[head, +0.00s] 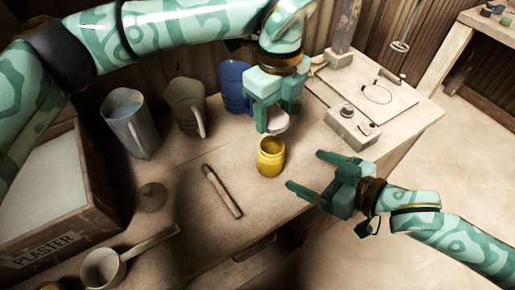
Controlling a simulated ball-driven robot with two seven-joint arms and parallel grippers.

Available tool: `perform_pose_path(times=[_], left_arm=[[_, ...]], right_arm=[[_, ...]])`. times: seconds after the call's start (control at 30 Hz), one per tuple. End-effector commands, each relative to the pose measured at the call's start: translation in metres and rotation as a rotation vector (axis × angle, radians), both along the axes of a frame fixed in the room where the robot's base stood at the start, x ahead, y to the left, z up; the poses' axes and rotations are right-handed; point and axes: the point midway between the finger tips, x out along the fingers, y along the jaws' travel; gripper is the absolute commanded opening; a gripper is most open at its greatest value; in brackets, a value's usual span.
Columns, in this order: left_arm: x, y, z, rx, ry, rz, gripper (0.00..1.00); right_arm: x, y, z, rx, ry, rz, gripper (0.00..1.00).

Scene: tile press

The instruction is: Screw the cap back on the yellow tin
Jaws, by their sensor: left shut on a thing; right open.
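The yellow tin (270,157) stands upright and open on the worktable. The pale round cap (277,122) is above the tin and a little to its right in the head view, apart from it. My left gripper (272,122) points down and is shut on the cap, hiding part of it. My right gripper (303,172) is open and empty, to the right of the tin, with its fingers pointing left. One finger is level with the tin and the other is lower; neither visibly touches it.
Several jugs stand at the back, among them a grey one (131,124) and a blue one (234,86). A stick-like tool (222,191) lies left of the tin. A plaster box (52,205) and a ladle (104,268) are at left. The press (352,126) is at back right.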

Motion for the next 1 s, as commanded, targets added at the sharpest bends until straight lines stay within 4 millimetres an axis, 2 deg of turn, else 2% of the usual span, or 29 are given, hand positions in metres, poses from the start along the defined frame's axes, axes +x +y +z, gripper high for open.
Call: perform_pose_path(times=[0.47,0.57,1.0], left_arm=[[0.0,-0.001,0.0,0.0,0.0,0.029,0.33],[0.0,-0.001,0.0,0.0,0.0,0.029,0.33],[0.0,-0.001,0.0,0.0,0.0,0.028,0.33]], right_arm=[[0.001,0.004,0.0,0.004,0.001,0.003,0.83],[0.008,0.012,-0.005,0.005,0.001,0.002,0.83],[0.054,0.07,-0.035,0.004,0.002,0.003,0.83]])
